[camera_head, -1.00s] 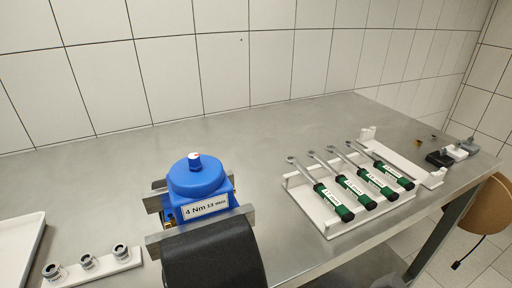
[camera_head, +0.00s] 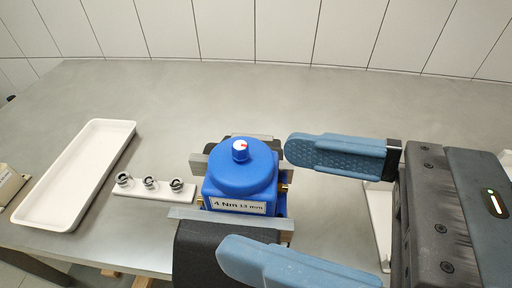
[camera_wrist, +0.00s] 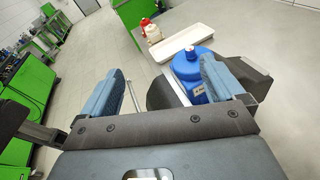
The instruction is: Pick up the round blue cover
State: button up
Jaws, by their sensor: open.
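The round blue cover (camera_head: 243,170) sits on top of a blue pump body with a "4 Nm 13 mm" label (camera_head: 238,206). A white knob with a red mark (camera_head: 240,150) stands on the cover. The pump is held between metal jaws on the bench. My gripper (camera_head: 278,204) is open, its two blue fingers wide apart to the right of the pump. In the head view the fingers are apart from the cover. In the wrist view the cover (camera_wrist: 190,62) shows just left of the right finger, partly hidden by it.
A white holder (camera_head: 152,192) with several small metal sockets lies left of the pump. A long white tray (camera_head: 75,178) lies farther left. The bench behind is clear.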

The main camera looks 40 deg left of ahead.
aim_at(246, 150)
jog(key=shift+w+a+f+n+t+h+p, duration=0.1)
jog(key=shift+w+a+f+t+h+p, duration=0.25)
jog(key=shift+a, duration=0.9)
jog(key=shift+w+a+f+n+t+h+p, duration=0.1)
jog(key=shift+w+a+f+t+h+p, duration=0.3)
jog(key=shift+a, duration=0.8)
jog(key=shift+w+a+f+n+t+h+p, duration=0.1)
jog(key=shift+w+a+f+t+h, duration=0.3)
jog(key=shift+a, duration=0.85)
jog(key=shift+w+f, duration=0.1)
jog(key=shift+f, duration=0.1)
jog(key=c, duration=1.1)
jog(key=shift+r, duration=0.1)
